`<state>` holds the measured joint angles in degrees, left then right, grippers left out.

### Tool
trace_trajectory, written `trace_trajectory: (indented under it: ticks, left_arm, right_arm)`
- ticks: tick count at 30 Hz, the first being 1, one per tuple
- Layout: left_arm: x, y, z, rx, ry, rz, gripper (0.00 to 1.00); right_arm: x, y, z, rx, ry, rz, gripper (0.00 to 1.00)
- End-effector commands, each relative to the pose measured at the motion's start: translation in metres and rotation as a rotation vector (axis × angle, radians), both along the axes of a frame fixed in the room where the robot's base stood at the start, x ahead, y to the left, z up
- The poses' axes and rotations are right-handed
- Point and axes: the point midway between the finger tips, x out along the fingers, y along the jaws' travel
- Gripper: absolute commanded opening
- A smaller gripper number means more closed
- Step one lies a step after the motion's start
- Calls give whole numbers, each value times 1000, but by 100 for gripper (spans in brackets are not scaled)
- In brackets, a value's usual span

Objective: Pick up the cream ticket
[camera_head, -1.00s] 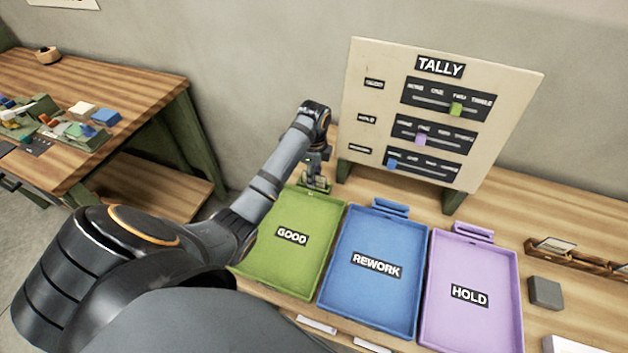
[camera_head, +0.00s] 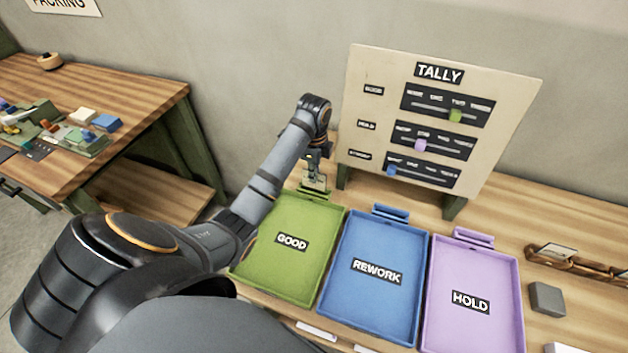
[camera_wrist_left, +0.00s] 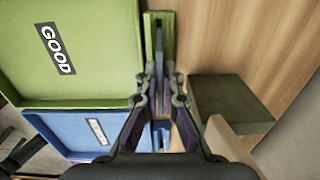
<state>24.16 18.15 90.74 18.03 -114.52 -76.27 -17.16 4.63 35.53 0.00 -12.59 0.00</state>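My left gripper (camera_head: 315,178) points down at the far edge of the green GOOD tray (camera_head: 290,285), by the small green holder there. In the left wrist view its fingers (camera_wrist_left: 160,78) stand close on either side of a thin upright strip (camera_wrist_left: 159,48) over the green holder (camera_wrist_left: 149,22). The strip is seen edge-on; I cannot tell whether it is the cream ticket or whether the fingers touch it. A small pale patch shows between the fingers in the head view. My right gripper is not in view.
The blue REWORK tray (camera_head: 342,290) and purple HOLD tray (camera_head: 446,260) lie to the right. The TALLY board (camera_head: 385,75) stands close behind the gripper. A wooden rack (camera_head: 592,265) with a pale card and a grey block (camera_head: 547,298) are at far right.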

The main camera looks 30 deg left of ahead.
Motion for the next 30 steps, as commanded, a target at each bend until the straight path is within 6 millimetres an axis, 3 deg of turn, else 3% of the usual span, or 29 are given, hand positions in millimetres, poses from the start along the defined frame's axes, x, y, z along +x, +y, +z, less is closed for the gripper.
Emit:
trace_trajectory:
  ticks: [1, 3, 9, 13, 21, 30]
  left_arm:
    - [-8, -7, 19, -3, 5, -3, 0]
    - [-17, -15, 34, -5, 8, -3, 0]
    - [-40, -35, 73, -6, 8, -2, 0]
    - [-69, -62, 85, -9, 9, -2, 0]
    - [-100, -90, 95, -6, 7, -1, 0]
    - [-105, -93, 95, -4, 6, -1, 0]
  right_arm:
    - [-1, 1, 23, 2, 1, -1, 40]
    - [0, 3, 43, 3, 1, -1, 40]
    - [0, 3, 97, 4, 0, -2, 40]
    - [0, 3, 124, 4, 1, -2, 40]
    - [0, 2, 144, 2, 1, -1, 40]
    - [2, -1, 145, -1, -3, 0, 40]
